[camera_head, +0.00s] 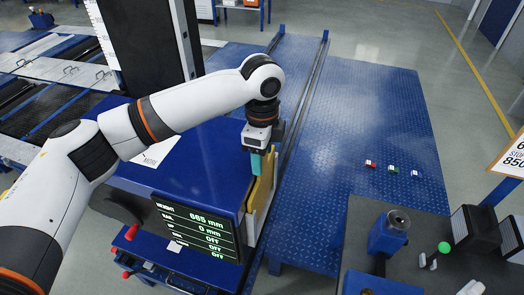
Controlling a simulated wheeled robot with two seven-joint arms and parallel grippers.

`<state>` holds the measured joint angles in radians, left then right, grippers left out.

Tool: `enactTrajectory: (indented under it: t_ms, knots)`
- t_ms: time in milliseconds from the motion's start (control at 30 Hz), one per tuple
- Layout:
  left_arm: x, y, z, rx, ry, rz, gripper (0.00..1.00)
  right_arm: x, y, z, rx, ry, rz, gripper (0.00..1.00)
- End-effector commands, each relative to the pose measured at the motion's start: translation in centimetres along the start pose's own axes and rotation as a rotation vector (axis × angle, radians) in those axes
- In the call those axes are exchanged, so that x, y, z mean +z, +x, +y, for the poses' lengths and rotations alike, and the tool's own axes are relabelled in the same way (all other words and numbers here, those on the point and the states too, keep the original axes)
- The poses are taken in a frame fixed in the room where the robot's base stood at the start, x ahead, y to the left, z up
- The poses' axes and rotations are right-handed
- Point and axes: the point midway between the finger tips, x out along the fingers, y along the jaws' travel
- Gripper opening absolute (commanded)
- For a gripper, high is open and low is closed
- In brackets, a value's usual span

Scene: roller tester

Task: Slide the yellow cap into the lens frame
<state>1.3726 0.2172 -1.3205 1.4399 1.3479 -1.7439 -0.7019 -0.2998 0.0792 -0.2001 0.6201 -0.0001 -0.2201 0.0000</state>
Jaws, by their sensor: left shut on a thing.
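The yellow cap (265,187) is a flat, upright yellow panel at the right side of the blue tester box (203,156). My left gripper (257,165) reaches down from above, its teal fingers shut on the cap's upper edge. Part of the cap is hidden behind the fingers. A pale upright edge, perhaps the lens frame (252,228), shows just below and beside the cap. I cannot tell how far the cap sits inside it. My right gripper is out of view.
A lit display (195,230) on the box's front reads 665 mm. A dark bench (330,255) with a blue vice (388,232) and a green-knobbed tool (443,247) stands at the lower right. Small coloured blocks (393,169) lie on the otherwise clear blue plate.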

Motion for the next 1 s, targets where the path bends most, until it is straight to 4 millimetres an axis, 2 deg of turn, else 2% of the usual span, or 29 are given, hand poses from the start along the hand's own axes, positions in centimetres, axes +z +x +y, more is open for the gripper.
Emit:
enactTrajectory:
  t_ms: [700, 1000]
  knots:
    - [0.0, -2.7, 0.0, -0.002, 0.0, 0.001, 0.12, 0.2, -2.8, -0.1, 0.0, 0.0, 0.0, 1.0]
    - [0.1, -3.7, 0.0, -0.001, 0.0, -0.001, 0.12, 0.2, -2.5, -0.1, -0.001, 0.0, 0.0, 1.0]
